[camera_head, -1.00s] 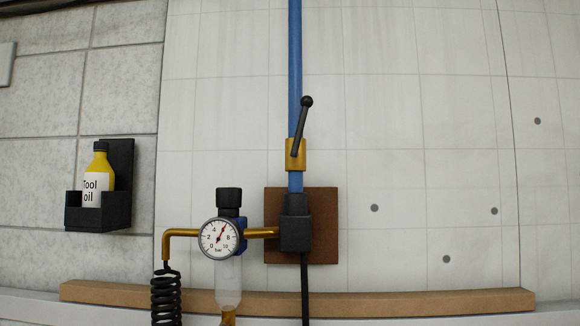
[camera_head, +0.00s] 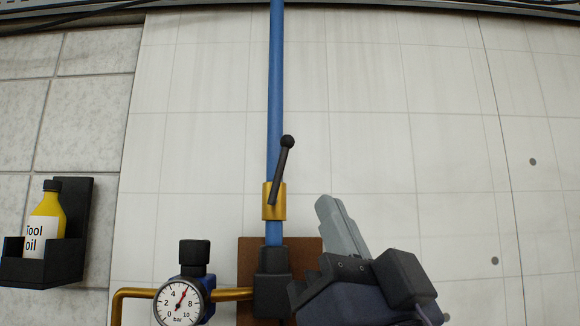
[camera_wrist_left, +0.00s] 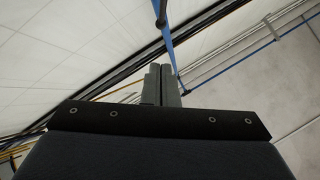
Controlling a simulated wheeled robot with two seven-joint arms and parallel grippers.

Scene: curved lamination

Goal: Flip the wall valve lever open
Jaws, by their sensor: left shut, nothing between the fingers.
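The valve lever (camera_head: 283,166) is a thin black handle with a ball knob at its top. It points up and leans slightly right, nearly along the blue pipe (camera_head: 276,90). Its lower end sits on the brass valve body (camera_head: 273,203) on that pipe. My left gripper (camera_head: 326,207) is shut and empty, to the right of the valve body and below the knob, apart from the lever in the picture. In the left wrist view its closed fingers (camera_wrist_left: 161,82) point toward the blue pipe, with the dark lever knob (camera_wrist_left: 161,21) at the top edge. My right gripper is not in view.
A pressure gauge (camera_head: 178,302) with brass piping and a black fitting (camera_head: 272,280) sits below the valve. A yellow oil bottle (camera_head: 46,215) stands in a black wall holder (camera_head: 74,225) at left. The wall panel right of the lever is clear.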

